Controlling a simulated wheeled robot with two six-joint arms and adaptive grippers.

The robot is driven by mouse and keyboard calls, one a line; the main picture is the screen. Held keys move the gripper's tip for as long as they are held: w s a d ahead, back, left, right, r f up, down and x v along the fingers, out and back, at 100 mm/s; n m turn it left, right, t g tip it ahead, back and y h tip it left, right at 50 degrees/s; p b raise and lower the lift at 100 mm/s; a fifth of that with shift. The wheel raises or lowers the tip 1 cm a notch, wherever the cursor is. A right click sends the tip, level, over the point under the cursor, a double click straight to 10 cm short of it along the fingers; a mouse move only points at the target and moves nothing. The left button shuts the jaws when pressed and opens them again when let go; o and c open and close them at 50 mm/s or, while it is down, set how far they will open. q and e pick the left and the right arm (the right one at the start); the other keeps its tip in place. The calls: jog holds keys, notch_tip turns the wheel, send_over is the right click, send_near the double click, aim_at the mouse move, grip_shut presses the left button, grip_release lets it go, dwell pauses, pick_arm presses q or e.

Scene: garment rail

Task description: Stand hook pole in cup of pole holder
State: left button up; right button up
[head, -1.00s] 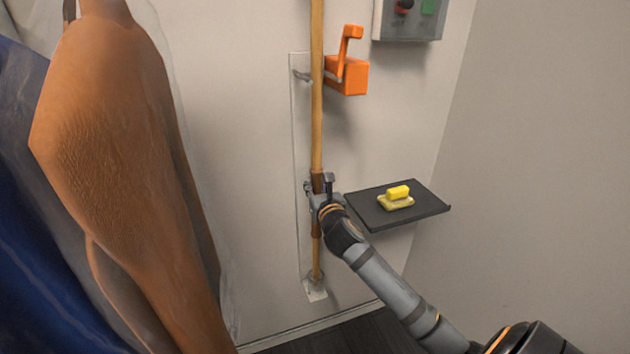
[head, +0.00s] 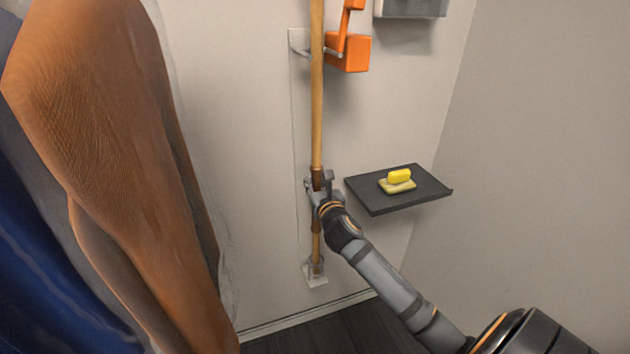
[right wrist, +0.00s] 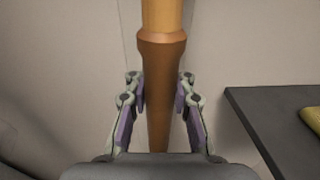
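The hook pole (head: 317,100) is a long wooden rod with a brown collar, standing nearly upright in front of the wall. Its hook end is above the head view. My right gripper (head: 320,184) is shut around the pole at the collar; in the right wrist view the fingers (right wrist: 160,104) lie along both sides of the brown part (right wrist: 162,75). The pole holder (head: 299,120) is a pale strip on the wall, with a small cup (head: 316,281) at its foot. The pole's lower end appears at the cup; how deep it sits is unclear. My left gripper is out of view.
A dark shelf (head: 425,197) with a yellow block on a pale yellow base (head: 398,181) juts out right of my right gripper. An orange box with a lever (head: 350,53) is on the wall above. A brown garment (head: 110,140) and a blue one fill the left.

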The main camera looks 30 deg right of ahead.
jog(key=o, duration=0.7)
jog(key=v, duration=1.2)
